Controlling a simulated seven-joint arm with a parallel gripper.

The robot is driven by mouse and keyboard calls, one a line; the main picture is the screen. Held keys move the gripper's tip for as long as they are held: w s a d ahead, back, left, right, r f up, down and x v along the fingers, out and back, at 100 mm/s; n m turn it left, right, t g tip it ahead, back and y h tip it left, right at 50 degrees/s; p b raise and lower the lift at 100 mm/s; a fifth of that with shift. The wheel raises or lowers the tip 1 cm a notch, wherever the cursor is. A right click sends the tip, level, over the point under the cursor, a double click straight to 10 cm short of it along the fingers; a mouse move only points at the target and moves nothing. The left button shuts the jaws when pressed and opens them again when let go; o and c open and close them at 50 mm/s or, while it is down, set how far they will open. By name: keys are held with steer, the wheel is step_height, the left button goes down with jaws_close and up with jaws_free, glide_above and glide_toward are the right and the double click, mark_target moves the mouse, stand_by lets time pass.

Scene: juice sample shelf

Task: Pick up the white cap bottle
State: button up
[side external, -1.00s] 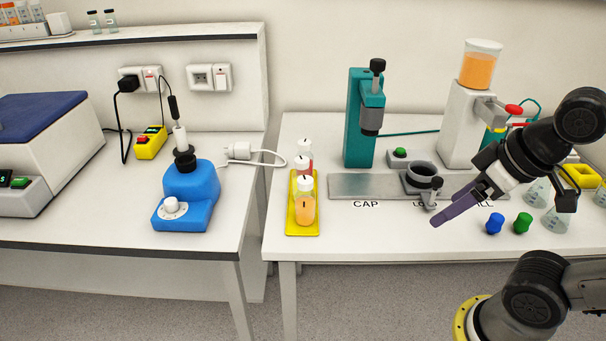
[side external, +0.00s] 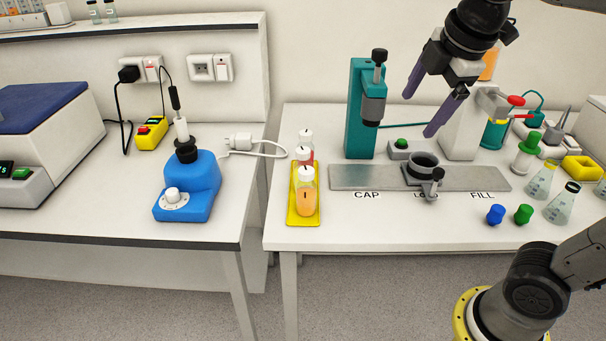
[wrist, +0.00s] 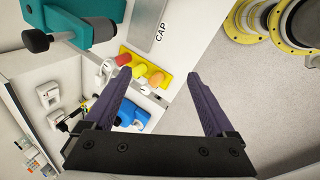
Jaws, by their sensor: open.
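Several white-capped bottles stand in a row along a yellow tray (side external: 303,221) at the left end of the right-hand table. The nearest bottle (side external: 306,198) holds orange liquid, and one behind it holds red liquid. In the wrist view the yellow tray (wrist: 126,50) and the bottles show small, between and beyond the fingers. My gripper (side external: 418,117) is open and empty, with two purple fingers pointing down. It hangs in the air above the metal plate, to the right of the bottles and well apart from them. The bottles overlap, so the rear ones are partly hidden.
A teal capping press (side external: 362,110) stands behind the metal plate (side external: 375,178), close to my gripper. A blue device (side external: 190,190) sits on the left table, across a gap. Blue (side external: 495,214) and green (side external: 523,214) caps and flasks are at the right. The table's front is clear.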

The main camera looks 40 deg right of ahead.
steer(key=w+r+n, duration=0.1)
steer(key=w+n, duration=0.2)
steer(key=w, duration=0.5)
steer(key=n+g+h, duration=0.2)
steer(key=n, duration=0.3)
glide_above(305, 163)
steer(key=a, duration=0.1)
step_height(305, 163, down, 7)
steer(key=shift+g, duration=0.6)
steer(key=a+x, duration=0.1)
steer(key=x, duration=0.4)
steer(key=a+x, duration=0.1)
steer(key=x, duration=0.5)
steer(key=a+f+x, duration=0.1)
steer(key=x, duration=0.5)
steer(key=shift+f, duration=0.1)
jaws_close()
